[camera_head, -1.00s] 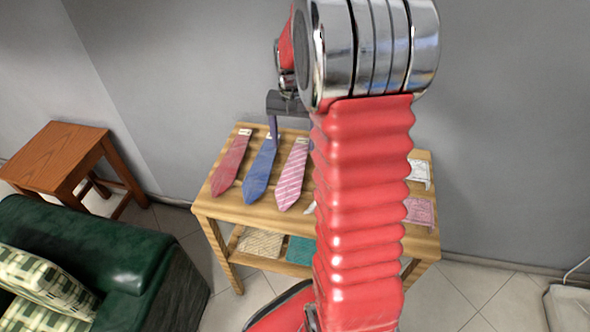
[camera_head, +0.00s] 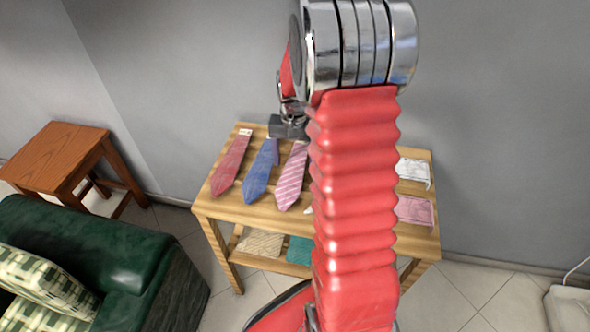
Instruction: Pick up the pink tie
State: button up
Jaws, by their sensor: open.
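The pink tie (camera_head: 291,182) with pale stripes lies flat on the wooden table, its wide end toward me. Its narrow top end is hidden behind my gripper (camera_head: 288,128). My gripper is a dark grey piece at the table's far side, above the tops of the blue and pink ties. It is open; its fingertips are mostly hidden by its own body and my red arm. I cannot tell whether it touches the pink tie.
A blue tie (camera_head: 258,180) and a red tie (camera_head: 231,166) lie left of the pink tie. White (camera_head: 414,170) and pink folded cloths (camera_head: 414,210) lie on the wooden table (camera_head: 225,206) at right. A green sofa (camera_head: 80,245) and wooden side table (camera_head: 60,155) stand left.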

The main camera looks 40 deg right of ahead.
jog(key=shift+f, duration=0.75)
jog(key=shift+c, duration=0.5)
jog(key=c, duration=1)
